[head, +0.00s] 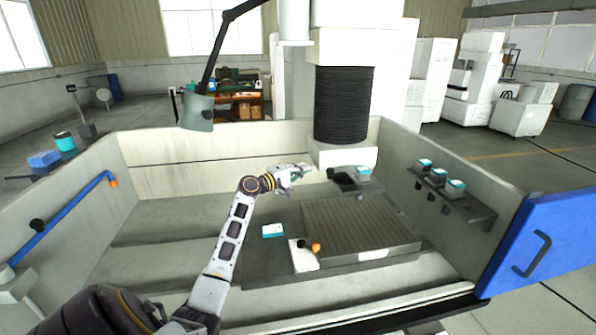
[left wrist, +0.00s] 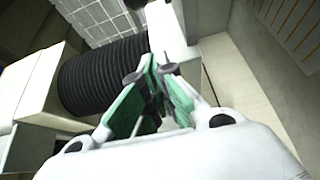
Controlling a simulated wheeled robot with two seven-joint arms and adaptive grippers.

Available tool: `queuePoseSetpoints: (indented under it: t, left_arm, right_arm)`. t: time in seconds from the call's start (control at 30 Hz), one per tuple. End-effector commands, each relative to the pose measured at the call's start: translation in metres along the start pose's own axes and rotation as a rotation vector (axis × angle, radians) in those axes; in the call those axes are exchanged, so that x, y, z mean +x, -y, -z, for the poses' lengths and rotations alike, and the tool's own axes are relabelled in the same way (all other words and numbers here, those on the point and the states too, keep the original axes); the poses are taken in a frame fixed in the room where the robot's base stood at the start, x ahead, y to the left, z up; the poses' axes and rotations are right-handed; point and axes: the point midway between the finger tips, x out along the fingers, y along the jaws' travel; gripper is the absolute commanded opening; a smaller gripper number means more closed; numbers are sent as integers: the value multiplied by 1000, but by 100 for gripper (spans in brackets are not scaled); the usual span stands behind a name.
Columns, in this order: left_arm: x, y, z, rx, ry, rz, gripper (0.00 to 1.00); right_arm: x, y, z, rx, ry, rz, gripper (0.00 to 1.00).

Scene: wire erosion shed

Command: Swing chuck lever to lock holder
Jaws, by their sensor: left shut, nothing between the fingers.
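A dark chuck (head: 343,181) sits at the back of the tank, below the black bellows column. A small dark knob at its left side may be the lever's end; the lever is too small to make out clearly. A grey holder with a teal top (head: 363,174) stands at the chuck's right; I cannot tell how it is seated. My left gripper (head: 302,169) is to the left of the chuck, apart from it. In the left wrist view its green-padded fingers (left wrist: 158,68) are closed together with nothing held. That view shows neither chuck nor lever. My right gripper is out of view.
A slatted worktable (head: 360,226) fills the tank's right middle. A white block with an orange knob (head: 315,248) and a teal-topped piece (head: 273,231) lie left of it. A rack (head: 470,208) with several holders lines the right wall. The bellows (head: 343,105) hangs above the chuck.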

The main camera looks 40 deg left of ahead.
Motion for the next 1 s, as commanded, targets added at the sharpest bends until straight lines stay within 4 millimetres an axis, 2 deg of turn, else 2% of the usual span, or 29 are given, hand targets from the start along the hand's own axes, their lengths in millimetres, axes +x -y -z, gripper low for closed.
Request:
queuePoseSetpoints:
  t: [0.17, 0.6, 0.77, 1.0]
  left_arm:
    - [18, -2, 0, 0, -1, -1, 0]
    - [52, -1, 0, 1, -1, -1, 0]
    - [60, -1, 0, 2, 0, 0, 0]
    - [56, 0, -14, 0, 1, 1, 0]
  right_arm:
    - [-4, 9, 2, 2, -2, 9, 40]
    - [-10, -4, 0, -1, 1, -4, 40]
    - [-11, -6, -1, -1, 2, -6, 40]
    - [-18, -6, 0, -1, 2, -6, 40]
